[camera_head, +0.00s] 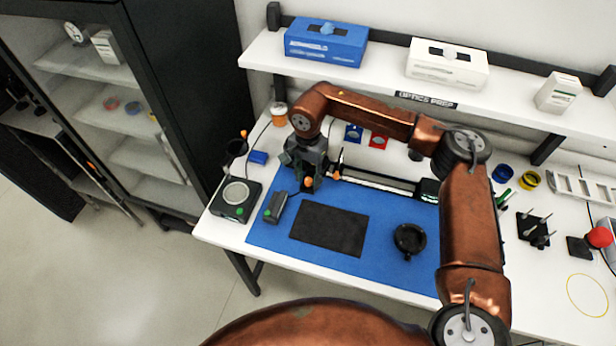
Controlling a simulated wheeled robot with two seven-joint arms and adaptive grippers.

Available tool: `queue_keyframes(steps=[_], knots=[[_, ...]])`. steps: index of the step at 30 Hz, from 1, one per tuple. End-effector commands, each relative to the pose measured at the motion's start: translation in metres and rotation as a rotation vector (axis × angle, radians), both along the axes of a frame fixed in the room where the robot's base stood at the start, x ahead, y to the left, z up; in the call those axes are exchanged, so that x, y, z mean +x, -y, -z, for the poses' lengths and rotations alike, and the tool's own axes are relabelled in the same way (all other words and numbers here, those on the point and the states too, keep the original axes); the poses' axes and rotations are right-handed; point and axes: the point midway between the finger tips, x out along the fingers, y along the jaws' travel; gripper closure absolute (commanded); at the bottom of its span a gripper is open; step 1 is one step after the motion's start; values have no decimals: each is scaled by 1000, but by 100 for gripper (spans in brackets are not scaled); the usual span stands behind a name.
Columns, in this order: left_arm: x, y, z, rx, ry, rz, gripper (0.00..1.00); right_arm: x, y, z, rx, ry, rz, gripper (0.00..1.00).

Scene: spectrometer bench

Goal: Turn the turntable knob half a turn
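My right arm reaches over the bench from the right. Its dark gripper (308,184) points down at the left end of the long rail (375,184), behind the blue mat's left part. A small orange knob-like piece (308,181) shows right at its fingertips. The fingers are small and dark, and I cannot tell whether they are open, or closed on this piece. The turntable itself is hard to make out under the gripper. My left gripper is not in view.
A square device with a round grey plate (236,193) stands left of the blue mat (385,277). The mat bears a black sheet (329,229), a black round dish (409,240) and a small grey box (275,207). A shelf with boxes (326,42) runs behind.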

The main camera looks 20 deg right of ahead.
Motion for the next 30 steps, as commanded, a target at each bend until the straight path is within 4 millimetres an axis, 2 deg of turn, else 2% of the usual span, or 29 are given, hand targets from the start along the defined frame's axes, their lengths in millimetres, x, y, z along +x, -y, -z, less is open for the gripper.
queue_keyframes(steps=[5, 8, 21, 25, 30], knots=[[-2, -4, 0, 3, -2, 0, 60, 0, 0, -3, 0, 0, 0, 64], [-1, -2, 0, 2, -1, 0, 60, 1, 0, -13, -1, 2, 0, 64], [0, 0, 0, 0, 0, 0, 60, 1, 0, -98, 1, 2, 1, 64], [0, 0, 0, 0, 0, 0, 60, 1, 0, -113, 1, 2, 0, 64], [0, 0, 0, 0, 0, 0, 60, 0, 0, -120, -1, -1, 1, 64]])
